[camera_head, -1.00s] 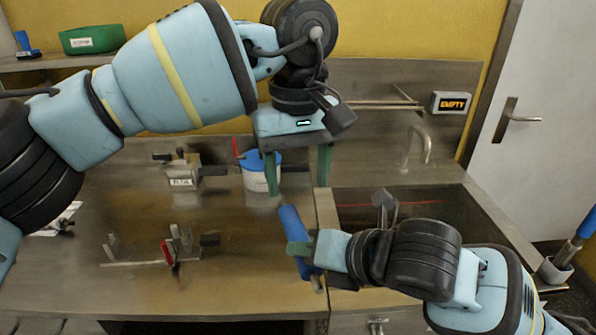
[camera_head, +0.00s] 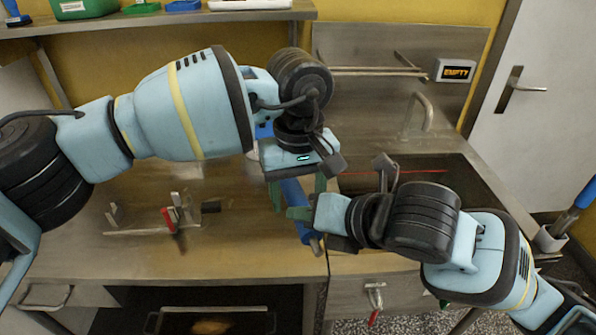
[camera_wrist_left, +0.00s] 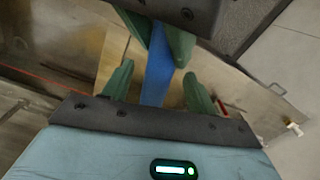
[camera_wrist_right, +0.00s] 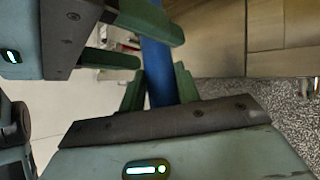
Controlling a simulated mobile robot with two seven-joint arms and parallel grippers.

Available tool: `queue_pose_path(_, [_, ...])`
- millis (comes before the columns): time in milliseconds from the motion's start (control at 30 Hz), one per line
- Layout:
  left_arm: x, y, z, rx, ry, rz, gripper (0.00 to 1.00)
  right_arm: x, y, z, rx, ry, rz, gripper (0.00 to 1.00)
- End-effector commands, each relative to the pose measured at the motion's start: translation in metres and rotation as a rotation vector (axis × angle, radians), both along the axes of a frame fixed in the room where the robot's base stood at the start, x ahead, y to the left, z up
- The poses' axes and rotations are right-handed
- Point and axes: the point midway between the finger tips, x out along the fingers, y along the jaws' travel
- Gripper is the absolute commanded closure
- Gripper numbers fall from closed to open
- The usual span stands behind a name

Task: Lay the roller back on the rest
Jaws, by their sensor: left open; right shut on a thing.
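The blue roller (camera_head: 293,190) is in my right gripper (camera_head: 300,214), tilted over the strip between worktop and sink. My right gripper is shut on it. My left gripper (camera_head: 298,188) is open, fingers pointing down, with the roller's upper part between or just behind its fingers. In the left wrist view the roller (camera_wrist_left: 158,76) runs between the open left fingers, and the right gripper's fingers lie beyond. In the right wrist view the roller (camera_wrist_right: 160,80) passes between the right fingers. I cannot tell for certain which fixture is the rest.
A low metal fixture with upright posts and a red handle (camera_head: 168,219) stands on the steel worktop (camera_head: 230,260). The sink basin (camera_head: 440,178) is at right, with a tap (camera_head: 424,112) and a wall rail (camera_head: 375,72) behind. An "EMPTY" sign (camera_head: 455,71) hangs right of the rail.

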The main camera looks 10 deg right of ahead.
Motion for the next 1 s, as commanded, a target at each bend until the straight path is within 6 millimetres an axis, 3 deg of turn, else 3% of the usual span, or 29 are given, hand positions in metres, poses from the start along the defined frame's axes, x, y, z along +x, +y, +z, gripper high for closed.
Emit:
queue_pose_path(200, [0.0000, 0.0001, -0.0124, 0.000, -0.001, 0.000, 0.42, 0.0001, 0.0000, 0.0012, 0.001, -0.003, 0.001, 0.97])
queue_pose_path(467, [0.0000, 0.0001, -0.0131, 0.000, -0.001, 0.000, 0.42, 0.0001, 0.0000, 0.0012, 0.001, -0.003, 0.001, 0.97])
queue_pose_path(900, [0.0000, 0.0003, -0.0129, 0.000, -0.001, 0.000, 0.97, 0.0002, -0.0002, 0.0010, 0.000, -0.002, 0.000, 0.97])
queue_pose_path(933, [0.0002, 0.0002, -0.0125, 0.000, -0.001, 0.000, 0.97, 0.0002, -0.0002, 0.0010, 0.000, -0.002, 0.000, 0.65])
queue_pose_path(1000, [0.0002, 0.0002, -0.0124, -0.001, -0.001, 0.000, 1.00, 0.0003, -0.0003, 0.0009, 0.000, -0.002, -0.001, 0.56])
